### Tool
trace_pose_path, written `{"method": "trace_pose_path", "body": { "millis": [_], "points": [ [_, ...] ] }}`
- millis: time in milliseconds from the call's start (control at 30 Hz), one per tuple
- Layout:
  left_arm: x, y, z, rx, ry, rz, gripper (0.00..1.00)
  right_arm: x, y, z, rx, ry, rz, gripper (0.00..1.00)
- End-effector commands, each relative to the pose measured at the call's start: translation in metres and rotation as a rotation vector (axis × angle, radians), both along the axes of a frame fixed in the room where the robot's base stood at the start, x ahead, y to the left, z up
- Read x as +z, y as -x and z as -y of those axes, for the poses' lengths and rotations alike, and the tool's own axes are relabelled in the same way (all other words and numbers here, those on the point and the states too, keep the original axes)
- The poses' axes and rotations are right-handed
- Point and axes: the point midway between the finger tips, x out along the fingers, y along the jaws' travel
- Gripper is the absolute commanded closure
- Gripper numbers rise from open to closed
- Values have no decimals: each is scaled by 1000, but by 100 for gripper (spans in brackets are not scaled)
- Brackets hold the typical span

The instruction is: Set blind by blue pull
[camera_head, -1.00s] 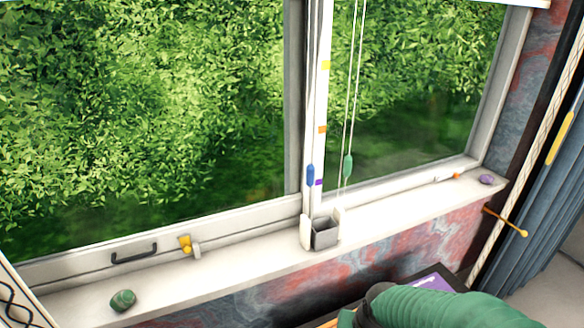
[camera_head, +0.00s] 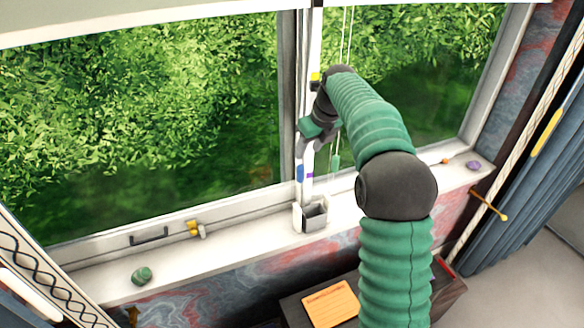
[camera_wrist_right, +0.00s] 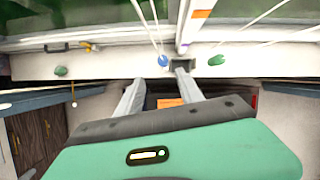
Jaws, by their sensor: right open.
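The blue pull (camera_head: 300,172) hangs on its cord beside the white window post, just above the sill. A green pull (camera_head: 335,161) hangs on white cords to its right. My right gripper (camera_head: 312,143) is at the post, close above the blue pull, pointing down. In the right wrist view its two grey fingers (camera_wrist_right: 158,92) are apart with nothing between them. I cannot tell whether a finger touches a cord. A white blind (camera_head: 130,15) edges the top of the left pane. Coloured marks sit on the post, a yellow one (camera_head: 316,76) among them. My left gripper is not in view.
A small grey box (camera_head: 315,217) stands on the sill (camera_head: 250,228) below the pulls. A green stone (camera_head: 141,275) and a yellow latch (camera_head: 194,228) are to the left, a purple stone (camera_head: 473,165) to the right. An orange note (camera_head: 331,303) lies on furniture below.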

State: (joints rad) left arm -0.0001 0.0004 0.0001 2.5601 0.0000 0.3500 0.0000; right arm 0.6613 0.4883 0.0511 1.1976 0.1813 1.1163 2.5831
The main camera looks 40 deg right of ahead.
Motion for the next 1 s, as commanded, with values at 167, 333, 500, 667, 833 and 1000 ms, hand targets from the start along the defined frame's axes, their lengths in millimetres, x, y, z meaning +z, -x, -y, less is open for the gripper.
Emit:
{"method": "trace_pose_path", "body": {
  "millis": [167,333,500,667,833,1000],
  "points": [
    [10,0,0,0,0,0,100,-44,-17,4,2,-5,-3,56],
    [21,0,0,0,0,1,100,-83,-33,6,2,-4,-3,56],
    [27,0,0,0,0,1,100,-110,-44,8,2,-2,-1,56],
    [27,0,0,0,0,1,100,-118,-48,6,3,1,2,56],
    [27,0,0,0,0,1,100,-118,-48,6,3,1,2,56],
    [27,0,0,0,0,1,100,-119,-48,8,2,0,1,74]
  ]
}}
